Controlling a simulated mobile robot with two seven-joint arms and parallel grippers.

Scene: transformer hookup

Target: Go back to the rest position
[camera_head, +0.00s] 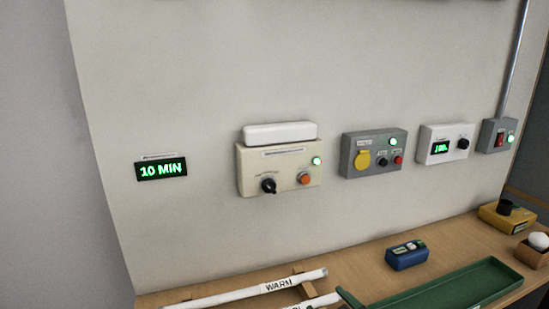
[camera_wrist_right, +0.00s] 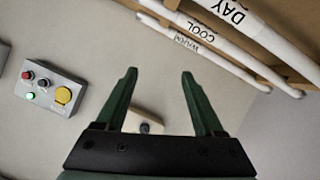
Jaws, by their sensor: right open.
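My right gripper (camera_wrist_right: 159,78) shows in the right wrist view with its two green fingers spread apart and nothing between them. Behind the fingers, apart from them, is the cream control box (camera_wrist_right: 146,117), mostly hidden by the gripper. In the head view this cream box (camera_head: 278,168) hangs on the wall with a black knob, an orange button, a lit green lamp and a white cover on top. A slim dark green piece (camera_head: 349,298) is at the bottom edge of the head view; I cannot tell whether it is a finger. My left gripper is not in view.
White tubes, one marked WARM (camera_head: 278,285), lie on a wooden rack on the bench. A green tray (camera_head: 490,285), a blue device (camera_head: 406,256) and a yellow box (camera_head: 506,214) stand to the right. A 10 MIN display (camera_head: 161,169) and grey box (camera_head: 373,153) are on the wall.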

